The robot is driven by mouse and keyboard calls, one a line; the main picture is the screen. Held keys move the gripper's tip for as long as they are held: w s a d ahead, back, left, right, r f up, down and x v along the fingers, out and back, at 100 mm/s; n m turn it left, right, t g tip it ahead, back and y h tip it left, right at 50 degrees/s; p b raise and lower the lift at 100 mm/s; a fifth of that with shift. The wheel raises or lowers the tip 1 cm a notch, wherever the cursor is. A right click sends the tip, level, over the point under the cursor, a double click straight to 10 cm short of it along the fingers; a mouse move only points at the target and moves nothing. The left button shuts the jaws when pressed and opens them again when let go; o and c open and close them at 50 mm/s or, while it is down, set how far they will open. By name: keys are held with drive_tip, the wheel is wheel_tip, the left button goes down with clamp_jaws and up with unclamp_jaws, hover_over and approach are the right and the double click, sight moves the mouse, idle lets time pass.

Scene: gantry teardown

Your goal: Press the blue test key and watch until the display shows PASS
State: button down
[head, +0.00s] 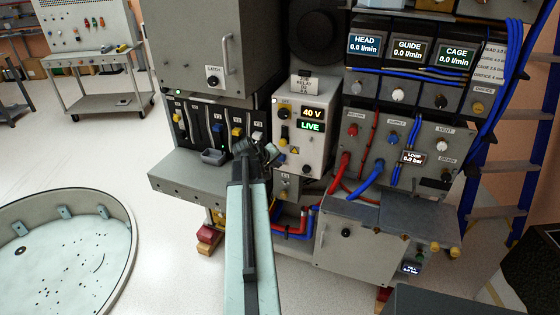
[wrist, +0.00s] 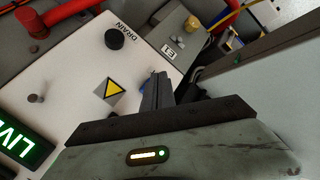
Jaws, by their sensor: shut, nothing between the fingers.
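The white relay box (head: 318,130) has two lit displays. The upper display (head: 311,113) reads 40 V. The lower display (head: 311,127) reads LIVE in green, and part of it shows in the wrist view (wrist: 22,145). My gripper (head: 272,153) is at the box's lower left edge. In the wrist view its fingers (wrist: 157,88) are together and empty, in front of the white panel near the yellow warning triangle (wrist: 113,90). A small bluish sliver (wrist: 151,73) shows beside the fingertips. It may be the blue test key, mostly hidden by the fingers; I cannot tell whether they touch it.
A black DRAIN knob (wrist: 114,38) and an E1 plate (wrist: 173,50) are near the fingers. A slotted module rack (head: 215,125) stands left of the box. Red and blue hoses (head: 369,180) run at the right. A round tub (head: 65,250) stands on the open floor at left.

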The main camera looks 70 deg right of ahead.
drive_tip(key=shift+d, duration=0.45)
drive_tip(key=shift+d, duration=0.4)
idle(0.5)
drive_tip(key=shift+w+a, duration=0.1)
drive_tip(key=shift+a, duration=0.8)
drive_tip(key=a, duration=0.6)
drive_tip(key=shift+w, duration=0.1)
